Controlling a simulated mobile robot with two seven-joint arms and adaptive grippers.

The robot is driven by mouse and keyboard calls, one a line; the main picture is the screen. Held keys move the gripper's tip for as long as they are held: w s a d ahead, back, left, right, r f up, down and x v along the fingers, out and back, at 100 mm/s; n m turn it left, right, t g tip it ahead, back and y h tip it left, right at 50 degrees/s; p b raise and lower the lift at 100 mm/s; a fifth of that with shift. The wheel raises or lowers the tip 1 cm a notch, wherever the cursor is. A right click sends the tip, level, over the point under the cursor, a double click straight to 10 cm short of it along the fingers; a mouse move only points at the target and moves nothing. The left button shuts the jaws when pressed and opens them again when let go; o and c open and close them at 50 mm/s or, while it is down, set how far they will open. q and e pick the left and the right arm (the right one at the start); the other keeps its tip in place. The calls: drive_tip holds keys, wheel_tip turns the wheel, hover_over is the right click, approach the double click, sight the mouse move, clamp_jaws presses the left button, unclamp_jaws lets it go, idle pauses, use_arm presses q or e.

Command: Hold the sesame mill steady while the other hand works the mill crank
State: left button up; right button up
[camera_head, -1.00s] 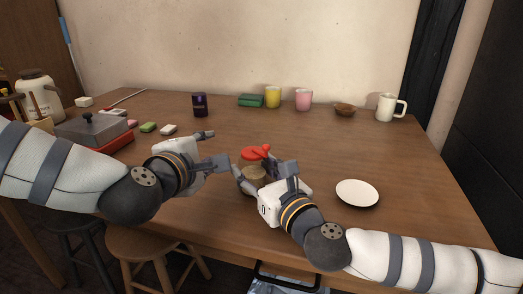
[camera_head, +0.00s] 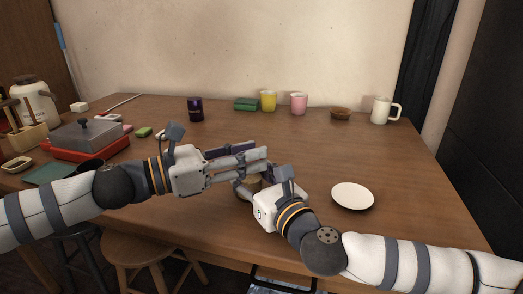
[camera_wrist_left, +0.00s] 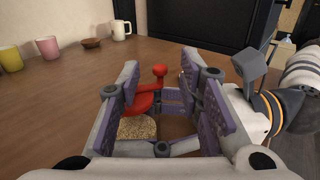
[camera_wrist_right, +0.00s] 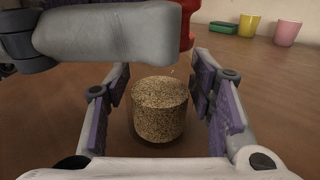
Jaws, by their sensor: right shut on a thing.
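The sesame mill has a speckled tan body (camera_wrist_right: 160,108) that stands upright on the table between the fingers of my right gripper (camera_head: 258,180). My right gripper is shut on the mill body low down. The mill's red crank (camera_wrist_left: 150,95), with a round knob, lies between the spread fingers of my left gripper (camera_head: 262,161). My left gripper is open around the crank, with no clear grip on it. In the head view the left fingers hide the crank, and only a bit of the tan body (camera_head: 251,184) shows.
A white plate (camera_head: 352,196) lies right of my right gripper. A dark purple can (camera_head: 195,110), a green block (camera_head: 246,104), yellow (camera_head: 268,101) and pink (camera_head: 299,103) cups, a brown bowl (camera_head: 340,114) and a white mug (camera_head: 382,110) stand farther back. A lidded red tray (camera_head: 84,139) is left.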

use_arm(q)
drive_tip(key=shift+x, duration=1.55)
drive_tip(key=shift+c, duration=0.5)
clamp_jaws()
drive_tip(key=shift+n+t+y, duration=0.3)
drive_tip(key=shift+n+t, duration=0.1)
drive_tip(key=shift+t, duration=0.2)
drive_tip(key=shift+w+d+n+t+y, duration=0.15)
drive_tip(key=shift+w+n+t+y, duration=0.1)
drive_tip(key=shift+n+t+y, duration=0.7)
drive_tip(key=shift+w+d+n+t+y, duration=0.2)
drive_tip(key=shift+n+t+y, duration=0.6)
drive_tip(key=shift+t, duration=0.3)
drive_tip(key=shift+w+d+n+t+y, duration=0.15)
drive_tip(key=shift+w+n+t+y, duration=0.1)
drive_tip(key=shift+n+t+y, duration=0.7)
